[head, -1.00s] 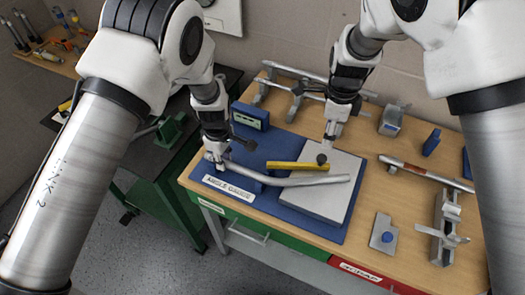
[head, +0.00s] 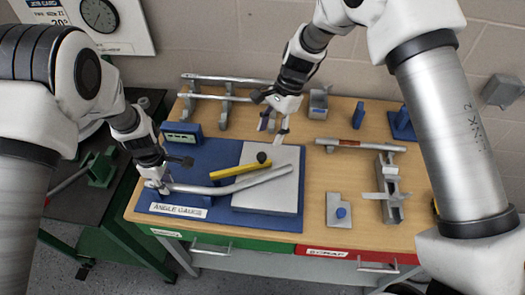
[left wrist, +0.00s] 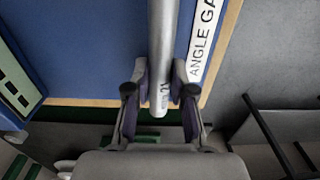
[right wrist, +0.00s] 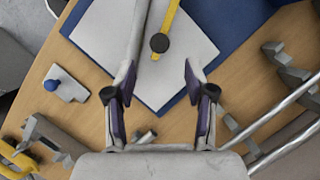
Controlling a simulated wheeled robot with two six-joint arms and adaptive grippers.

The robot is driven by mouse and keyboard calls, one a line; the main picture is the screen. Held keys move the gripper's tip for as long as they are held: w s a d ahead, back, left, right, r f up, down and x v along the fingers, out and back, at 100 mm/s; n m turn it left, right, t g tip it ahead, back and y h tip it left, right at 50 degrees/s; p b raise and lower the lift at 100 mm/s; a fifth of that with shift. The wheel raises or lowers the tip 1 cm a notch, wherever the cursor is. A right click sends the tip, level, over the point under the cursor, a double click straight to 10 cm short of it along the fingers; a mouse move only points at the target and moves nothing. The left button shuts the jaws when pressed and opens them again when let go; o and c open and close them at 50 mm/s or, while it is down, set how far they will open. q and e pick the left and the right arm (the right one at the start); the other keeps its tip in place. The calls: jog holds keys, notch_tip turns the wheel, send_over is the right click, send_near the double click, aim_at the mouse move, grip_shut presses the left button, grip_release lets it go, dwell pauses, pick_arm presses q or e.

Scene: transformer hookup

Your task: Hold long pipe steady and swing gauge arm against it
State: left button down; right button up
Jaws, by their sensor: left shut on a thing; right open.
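The long pipe (head: 215,190) is grey and bent, lying across the blue angle gauge board (head: 180,155) and its pale plate (head: 285,195). My left gripper (head: 160,186) is shut on the pipe's left end, which also shows in the left wrist view (left wrist: 162,50). The yellow gauge arm (head: 235,169) with a black knob (head: 262,157) lies just behind the pipe, nearly parallel to its bent part. A narrow gap seems to separate them; contact is unclear. My right gripper (head: 275,130) is open and empty, behind and above the knob; the right wrist view shows the knob (right wrist: 159,43) beyond its fingers.
A rack with pipes (head: 225,98) stands at the back. A pipe with a red band (head: 360,145), a metal fixture (head: 391,190) and a plate with a blue knob (head: 340,211) occupy the right side. Bare wood (head: 315,180) shows beside the board.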

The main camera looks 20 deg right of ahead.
aim_at(262, 156)
jog(key=x, duration=0.7)
jog(key=shift+f, duration=0.3)
jog(key=shift+c, duration=0.3)
grip_shut()
jog(key=shift+s, duration=0.1)
